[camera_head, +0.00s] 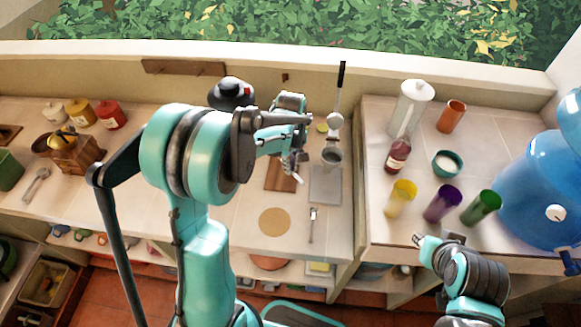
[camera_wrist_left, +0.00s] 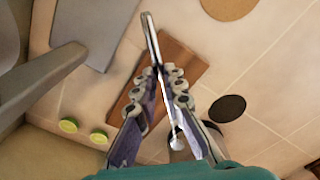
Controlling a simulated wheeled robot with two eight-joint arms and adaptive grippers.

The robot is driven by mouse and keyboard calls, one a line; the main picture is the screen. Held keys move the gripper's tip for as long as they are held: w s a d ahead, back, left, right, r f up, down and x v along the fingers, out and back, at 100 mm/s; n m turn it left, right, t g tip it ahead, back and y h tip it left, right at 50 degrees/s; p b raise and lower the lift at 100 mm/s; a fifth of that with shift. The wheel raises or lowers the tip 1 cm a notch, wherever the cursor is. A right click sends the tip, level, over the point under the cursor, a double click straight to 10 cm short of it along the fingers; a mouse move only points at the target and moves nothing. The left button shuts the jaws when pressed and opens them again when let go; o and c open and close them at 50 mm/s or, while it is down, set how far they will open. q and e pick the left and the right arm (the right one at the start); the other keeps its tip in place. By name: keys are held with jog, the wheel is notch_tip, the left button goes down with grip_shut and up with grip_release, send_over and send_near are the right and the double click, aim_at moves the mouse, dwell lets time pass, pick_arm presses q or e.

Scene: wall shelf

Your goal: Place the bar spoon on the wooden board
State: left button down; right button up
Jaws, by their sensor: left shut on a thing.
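My left gripper (camera_head: 296,168) is shut on the bar spoon, a thin silver rod. In the left wrist view, the bar spoon (camera_wrist_left: 151,38) runs between the fingertips of the left gripper (camera_wrist_left: 165,82), with its thin shaft continuing back toward the palm. The wooden board (camera_head: 277,178) is a brown rectangle on the counter; it also shows in the left wrist view (camera_wrist_left: 187,62) behind the fingers. The spoon overlaps the board in the picture; I cannot tell whether they touch. My right gripper (camera_head: 418,240) is near the right counter's front edge, its fingers too small to read.
A grey mat (camera_head: 326,190) lies right of the board, a round tan mat (camera_head: 275,222) in front. A small utensil (camera_head: 313,226) lies nearby. Lime halves (camera_wrist_left: 68,126) lie beyond. Yellow (camera_head: 401,198), purple (camera_head: 442,204) and green (camera_head: 481,208) glasses stand on the right counter.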

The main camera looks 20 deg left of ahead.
aim_at(290, 183)
pick_arm(q)
notch_tip(290, 183, down, 2)
jog(key=shift+s+f, duration=0.15)
jog(key=shift+f, duration=0.1)
jog(key=shift+f+b, duration=0.6)
jog(key=shift+f, duration=1.55)
jog(key=c, duration=2)
grip_release()
jog(key=shift+f, duration=0.1)
jog(key=shift+c, duration=0.2)
jog(key=o, duration=0.4)
jog(key=shift+r, duration=0.2)
